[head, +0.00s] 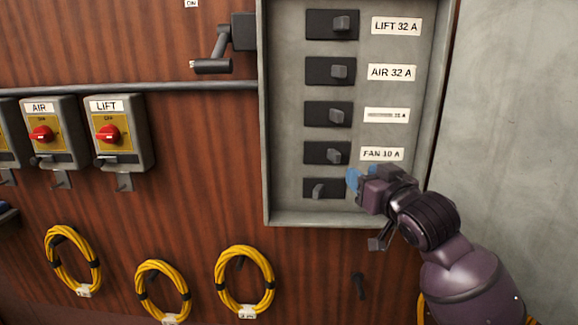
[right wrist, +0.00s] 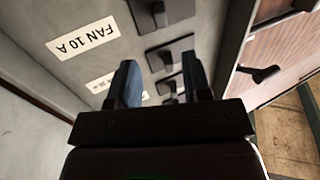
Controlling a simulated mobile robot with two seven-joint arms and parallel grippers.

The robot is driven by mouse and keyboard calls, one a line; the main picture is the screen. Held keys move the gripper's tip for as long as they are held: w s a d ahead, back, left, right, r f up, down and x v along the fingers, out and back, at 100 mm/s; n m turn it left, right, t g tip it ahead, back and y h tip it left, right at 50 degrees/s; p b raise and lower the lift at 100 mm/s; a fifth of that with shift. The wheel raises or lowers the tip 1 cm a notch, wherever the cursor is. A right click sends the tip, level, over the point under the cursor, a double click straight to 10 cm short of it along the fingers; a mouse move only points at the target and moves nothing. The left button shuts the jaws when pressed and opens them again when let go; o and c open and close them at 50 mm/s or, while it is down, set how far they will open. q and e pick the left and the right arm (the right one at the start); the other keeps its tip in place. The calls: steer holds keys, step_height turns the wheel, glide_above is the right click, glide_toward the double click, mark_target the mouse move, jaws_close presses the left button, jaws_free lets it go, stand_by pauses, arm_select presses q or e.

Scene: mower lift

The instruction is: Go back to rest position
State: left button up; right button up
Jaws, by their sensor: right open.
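My right gripper (head: 354,180) is at the lower right of the grey breaker panel (head: 290,213), just right of the lowest breaker switch (head: 318,190). Its blue fingers are apart with nothing seen between them. In the right wrist view the open gripper (right wrist: 158,82) points at the panel, with switches beyond the fingertips; whether it touches any is unclear. The lowest switch's lever sits left of middle, while the levers above, such as that beside the FAN 10 A label (head: 382,154), sit right. The gripper covers the lowest label area in the head view. My left gripper is out of view.
A crank handle (head: 213,64) juts out left of the panel. AIR (head: 41,134) and LIFT (head: 108,135) boxes with red knobs are further left. Yellow cable coils (head: 245,281) hang below on the wooden wall. A plain grey surface (head: 515,110) is at right.

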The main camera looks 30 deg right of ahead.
steer(key=a+f+n+g+y, duration=0.1)
steer(key=a+f+n, duration=0.1)
steer(key=f, duration=0.9)
steer(key=a+f+n+y, duration=0.1)
steer(key=a+f+n, duration=0.2)
steer(key=f, duration=0.8)
steer(key=s+a+f+m+g, duration=0.1)
steer(key=s+a+f, duration=0.3)
steer(key=s+f, duration=0.4)
steer(key=s+a+f+m+g+b, duration=0.1)
steer(key=s+a+f+g, duration=0.2)
steer(key=s+f, duration=0.5)
step_height(320, 180, down, 8)
steer(key=shift+s+a+r+g+y, duration=0.3)
steer(key=shift+a+g, duration=0.1)
steer(key=shift+g, duration=0.2)
steer(key=shift+w, duration=0.1)
